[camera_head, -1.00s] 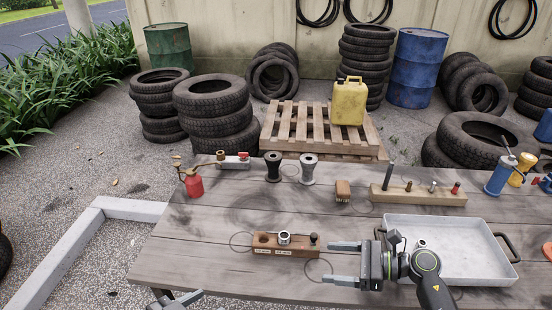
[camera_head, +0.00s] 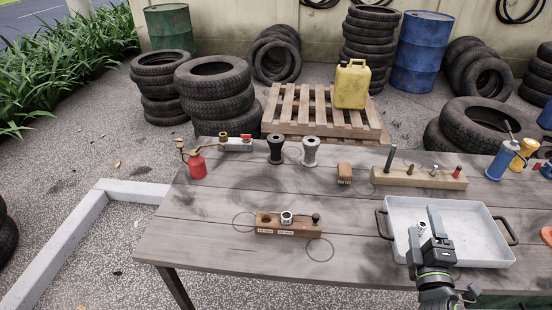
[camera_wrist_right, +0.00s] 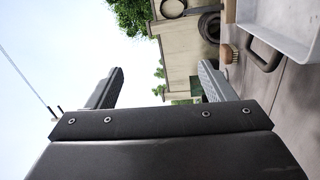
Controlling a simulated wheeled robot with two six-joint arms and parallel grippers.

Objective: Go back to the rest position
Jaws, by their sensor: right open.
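My right gripper (camera_head: 424,224) is over the left part of the grey tray (camera_head: 475,218) in the head view, its fingers pointing away from me. In the right wrist view its two fingers (camera_wrist_right: 157,84) stand wide apart with nothing between them, only sky, a wall and greenery behind. A small metal piece (camera_head: 420,228) shows beside the fingers in the tray area, partly hidden. My left gripper does not show.
A wooden block with a metal fitting (camera_head: 287,218) sits on the table (camera_head: 205,240). Along the back are a red oil can (camera_head: 197,167), two spools (camera_head: 310,151), a brush (camera_head: 344,173) and a wooden peg rack (camera_head: 420,177). The table's left front is clear.

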